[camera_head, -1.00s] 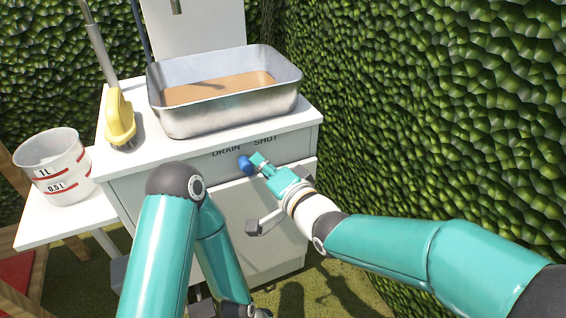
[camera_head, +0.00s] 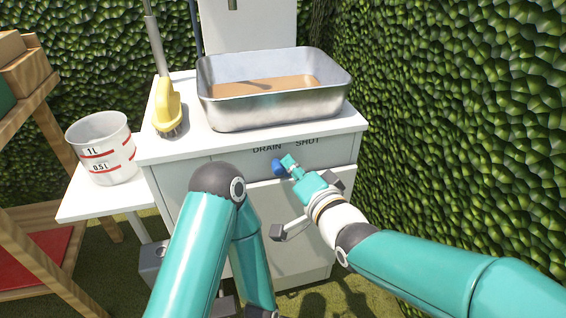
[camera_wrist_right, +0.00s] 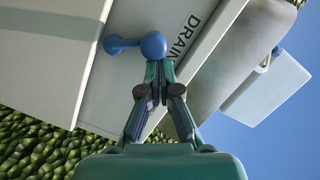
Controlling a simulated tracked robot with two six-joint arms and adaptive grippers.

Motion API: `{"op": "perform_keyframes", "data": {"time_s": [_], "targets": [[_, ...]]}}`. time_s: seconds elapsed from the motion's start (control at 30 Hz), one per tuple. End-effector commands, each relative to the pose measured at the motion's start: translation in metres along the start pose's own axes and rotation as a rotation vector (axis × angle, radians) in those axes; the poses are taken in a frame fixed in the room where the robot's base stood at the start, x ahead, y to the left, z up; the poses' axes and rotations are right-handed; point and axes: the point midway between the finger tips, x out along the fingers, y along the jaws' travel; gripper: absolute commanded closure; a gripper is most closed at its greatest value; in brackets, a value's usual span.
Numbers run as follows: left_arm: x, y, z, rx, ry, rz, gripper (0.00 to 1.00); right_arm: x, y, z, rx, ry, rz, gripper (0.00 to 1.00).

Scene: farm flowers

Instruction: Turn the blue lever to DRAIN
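The blue lever (camera_head: 278,168) is on the front of the white cabinet, just below the DRAIN label (camera_head: 267,148). The SHUT label (camera_head: 307,142) is to its right. In the right wrist view the blue lever (camera_wrist_right: 153,45) has a round knob on a short arm, and the knob is beside the DRAIN lettering (camera_wrist_right: 185,36). My right gripper (camera_head: 287,162) is at the lever's right side. In the wrist view its fingertips (camera_wrist_right: 160,68) are together and seem to touch the knob's edge; the knob is not between them.
A metal basin (camera_head: 275,112) of brown liquid stands on the cabinet top. A yellow-headed tool (camera_head: 167,108) is left of it. A marked white bucket (camera_head: 112,160) stands on a side shelf (camera_head: 95,205). A green hedge (camera_head: 450,110) closes off the right.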

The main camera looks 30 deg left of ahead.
Motion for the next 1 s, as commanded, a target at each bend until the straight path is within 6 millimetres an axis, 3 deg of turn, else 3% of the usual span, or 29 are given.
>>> {"op": "perform_keyframes", "data": {"time_s": [0.27, 0.53, 0.8, 1.0], "targets": [[-0.003, 0.001, 0.000, 0.000, 0.000, 0.000, 0.60, -0.001, -0.002, -0.003, 0.000, -0.001, 0.000, 1.00], [-0.026, 0.009, 0.000, 0.000, 0.000, 0.000, 0.60, -0.015, -0.013, -0.041, 0.001, 0.008, 0.004, 1.00], [-0.031, 0.011, 0.000, 0.000, 0.000, 0.000, 0.60, -0.074, -0.012, -0.037, 0.003, 0.008, 0.005, 1.00], [-0.035, 0.013, 0.000, 0.000, 0.000, 0.000, 0.60, -0.105, -0.011, -0.037, 0.002, 0.010, 0.006, 1.00]]}}
